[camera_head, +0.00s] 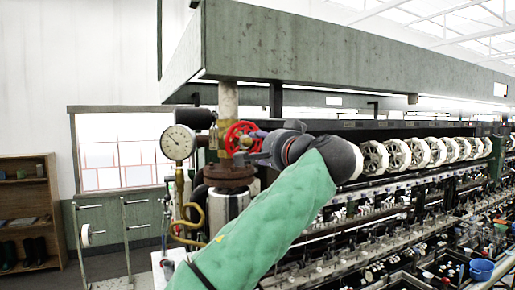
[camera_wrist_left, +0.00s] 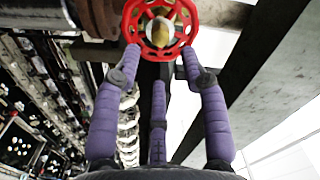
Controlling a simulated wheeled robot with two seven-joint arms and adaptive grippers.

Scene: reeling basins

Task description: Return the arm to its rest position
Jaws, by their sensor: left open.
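My left arm comes in green-sleeved from the bottom of the head view and reaches up to the pipe. My left gripper (camera_head: 254,144) is open just to the right of a red valve wheel (camera_head: 232,137). In the left wrist view, the purple fingers of my left gripper (camera_wrist_left: 160,58) point at the red wheel (camera_wrist_left: 188,20). Two fingertips are at its lower rim and a third finger is below between them. I cannot tell whether they touch the rim. My right gripper is not in view.
A pressure gauge (camera_head: 178,142) and a yellow hose (camera_head: 187,222) are left of the pipe. A grey beam (camera_head: 330,55) hangs overhead. The reeling machine with several white reels (camera_head: 420,152) runs to the right. A shelf (camera_head: 28,212) stands at far left. A blue basin (camera_head: 481,270) is at lower right.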

